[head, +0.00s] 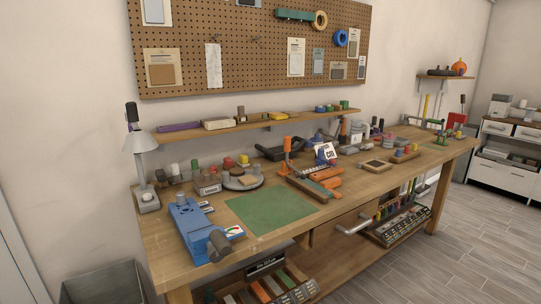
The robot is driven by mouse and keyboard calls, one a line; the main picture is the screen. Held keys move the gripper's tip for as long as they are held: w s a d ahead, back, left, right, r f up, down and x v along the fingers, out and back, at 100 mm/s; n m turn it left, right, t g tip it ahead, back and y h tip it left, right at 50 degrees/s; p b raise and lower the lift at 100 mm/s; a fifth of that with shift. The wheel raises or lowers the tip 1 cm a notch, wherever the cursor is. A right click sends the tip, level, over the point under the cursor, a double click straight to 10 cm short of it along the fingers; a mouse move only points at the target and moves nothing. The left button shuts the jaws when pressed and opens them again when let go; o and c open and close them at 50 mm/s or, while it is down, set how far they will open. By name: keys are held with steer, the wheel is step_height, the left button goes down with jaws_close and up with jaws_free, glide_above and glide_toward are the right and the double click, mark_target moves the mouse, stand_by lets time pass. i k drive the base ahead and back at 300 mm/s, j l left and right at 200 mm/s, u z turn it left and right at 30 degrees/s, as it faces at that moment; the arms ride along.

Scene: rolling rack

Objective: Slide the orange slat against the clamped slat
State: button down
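A small group of slats lies on the wooden workbench (300,228), right of the green mat. An orange slat (326,174) lies at the group's far right side. A darker greenish slat (313,188) lies in front of it on a wooden base. An orange upright clamp-like tool (287,150) stands at the back left of the group. At this size I cannot tell which slat is clamped, or whether the slats touch. My gripper is not in view.
The green mat (270,207) is bare. A blue vise-like tool (187,222) stands at the bench's left end, near a lamp (141,143). Jars and tools crowd the back under a wall shelf (200,133). A drawer handle (353,226) sticks out in front.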

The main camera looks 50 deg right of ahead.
mark_target(319, 176)
steer(key=z, duration=1.25)
